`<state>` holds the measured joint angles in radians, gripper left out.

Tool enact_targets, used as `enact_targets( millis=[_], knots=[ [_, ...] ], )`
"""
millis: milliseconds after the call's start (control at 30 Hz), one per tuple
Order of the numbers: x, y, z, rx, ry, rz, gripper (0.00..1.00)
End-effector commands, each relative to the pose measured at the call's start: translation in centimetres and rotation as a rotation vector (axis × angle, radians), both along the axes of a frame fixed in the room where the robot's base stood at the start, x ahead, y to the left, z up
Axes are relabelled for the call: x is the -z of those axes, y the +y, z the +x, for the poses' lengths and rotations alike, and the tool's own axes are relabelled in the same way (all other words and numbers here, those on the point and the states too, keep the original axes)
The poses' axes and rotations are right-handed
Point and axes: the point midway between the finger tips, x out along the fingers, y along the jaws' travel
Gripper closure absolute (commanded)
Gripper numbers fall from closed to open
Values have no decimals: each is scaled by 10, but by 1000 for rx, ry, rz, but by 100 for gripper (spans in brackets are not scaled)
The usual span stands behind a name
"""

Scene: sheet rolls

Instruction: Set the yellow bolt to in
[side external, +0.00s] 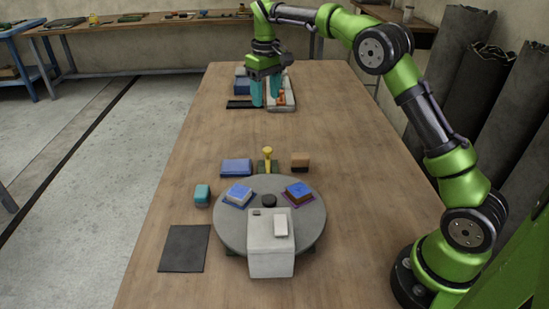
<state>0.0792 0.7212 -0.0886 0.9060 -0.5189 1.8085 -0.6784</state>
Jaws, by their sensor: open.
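A yellow upright piece with a rounded top (267,154), which may be the yellow bolt, stands at a dark green block (262,167) just behind the round grey turntable (230,240). The picture is too small to tell whether it is in or out. My gripper (266,103) is at the far part of the table, well behind the yellow piece. Its teal fingers point down and are apart, beside a pale tray (288,104) with a small orange item (282,98) on it. I see nothing held between the fingers.
Blue (236,167) and tan (300,161) blocks flank the yellow piece. The table between my gripper and the yellow piece is clear.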

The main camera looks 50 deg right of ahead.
Motion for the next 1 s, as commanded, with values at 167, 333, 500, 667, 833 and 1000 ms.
enact_targets(
  millis=[167,333,500,667,833,1000],
  knots=[
    [2,3,-5,-39,22,14,43],
    [28,3,-6,-38,24,15,43],
    [65,3,-6,-37,24,15,43],
    [101,3,-6,-37,23,14,43],
    [134,3,-6,-35,22,14,43],
    [155,3,-5,-36,20,14,43]
  ],
)
